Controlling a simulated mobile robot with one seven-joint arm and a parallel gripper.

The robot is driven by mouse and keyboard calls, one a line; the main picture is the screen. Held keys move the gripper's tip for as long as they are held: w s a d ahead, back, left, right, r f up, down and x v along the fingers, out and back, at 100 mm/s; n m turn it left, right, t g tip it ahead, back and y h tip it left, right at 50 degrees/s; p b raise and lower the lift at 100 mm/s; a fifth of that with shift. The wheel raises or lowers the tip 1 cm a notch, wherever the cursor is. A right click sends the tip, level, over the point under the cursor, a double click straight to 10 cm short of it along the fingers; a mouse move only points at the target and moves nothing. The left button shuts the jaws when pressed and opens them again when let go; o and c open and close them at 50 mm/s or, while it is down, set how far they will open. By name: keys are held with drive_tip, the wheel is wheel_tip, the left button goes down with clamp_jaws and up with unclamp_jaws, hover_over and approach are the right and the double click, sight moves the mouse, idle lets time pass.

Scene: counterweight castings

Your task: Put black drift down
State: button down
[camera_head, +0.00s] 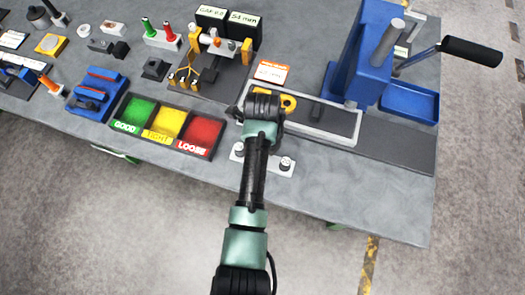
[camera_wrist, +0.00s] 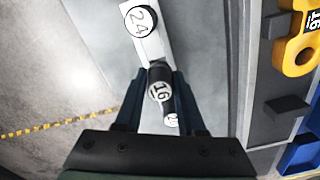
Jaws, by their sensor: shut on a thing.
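My gripper (camera_wrist: 158,78) is shut on a black drift (camera_wrist: 160,90), whose round white end is marked 16. The drift sits between my two fingers in the wrist view. A pale rack plate (camera_head: 262,165) lies at the front edge of the bench, partly under my arm; it also shows in the wrist view (camera_wrist: 152,48). A drift marked 24 (camera_wrist: 140,20) and one marked 20 (camera_wrist: 171,120) stand on it, either side of the held drift. I cannot tell whether the held drift's lower end is in the rack. In the head view my arm hides the fingertips and the held drift.
Left of the rack is a tray (camera_head: 172,147) with green, yellow and red sections. Right of it, a grey fixture tray (camera_head: 345,122) holds a yellow part (camera_head: 289,104). A blue press (camera_head: 362,55) with a black-handled lever (camera_head: 470,51) stands behind at the right.

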drive_tip(key=shift+f, duration=0.8)
drive_tip(key=shift+f, duration=0.15)
drive_tip(key=c, duration=0.5)
unclamp_jaws()
wheel_tip(320, 180, up, 12)
drive_tip(key=shift+r+b, duration=0.15)
drive_tip(key=shift+b, duration=0.4)
drive_tip(key=shift+w, duration=0.1)
